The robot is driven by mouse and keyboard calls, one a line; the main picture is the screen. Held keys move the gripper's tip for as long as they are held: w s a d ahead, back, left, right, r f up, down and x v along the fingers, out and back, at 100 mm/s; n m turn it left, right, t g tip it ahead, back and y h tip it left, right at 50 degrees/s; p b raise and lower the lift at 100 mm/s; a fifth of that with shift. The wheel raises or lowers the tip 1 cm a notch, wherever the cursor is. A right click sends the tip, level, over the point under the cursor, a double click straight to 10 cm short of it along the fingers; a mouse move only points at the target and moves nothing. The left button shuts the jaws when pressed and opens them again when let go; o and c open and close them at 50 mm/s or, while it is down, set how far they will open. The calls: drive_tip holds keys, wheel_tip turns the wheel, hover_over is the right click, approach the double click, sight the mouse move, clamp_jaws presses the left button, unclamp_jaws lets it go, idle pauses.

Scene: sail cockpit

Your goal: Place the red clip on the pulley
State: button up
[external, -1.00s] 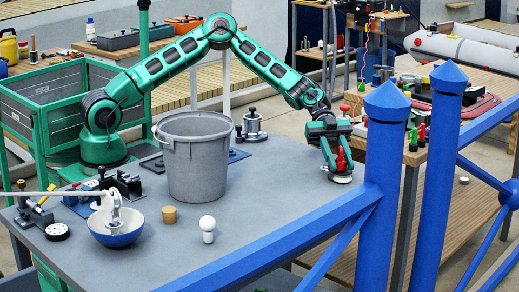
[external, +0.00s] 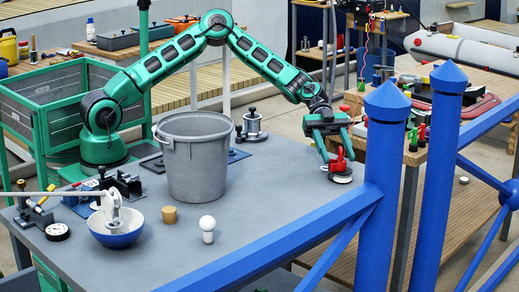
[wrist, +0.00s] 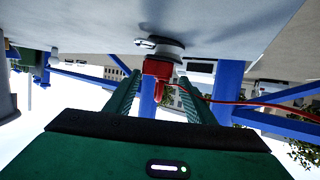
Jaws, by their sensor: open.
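The red clip (external: 340,161) stands upright at the right end of the grey table, on or against a small dark-and-white round piece (external: 341,179) that looks like a pulley. In the wrist view the red clip (wrist: 157,68) is seen against that round piece (wrist: 172,50). My gripper (external: 338,156) is open around the upper part of the clip. In the wrist view my gripper's green fingers (wrist: 160,78) have a gap on both sides of the clip. The exact contact between clip and round piece is too small to tell.
A grey bucket (external: 196,160) stands mid-table. A white bulb-shaped piece (external: 207,229), a cork-coloured cylinder (external: 169,214) and a blue bowl (external: 118,240) holding a pulley-like fitting are in front. A blue post (external: 383,190) and rail are close at right.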

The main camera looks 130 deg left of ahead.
drive_tip(key=v, duration=0.9)
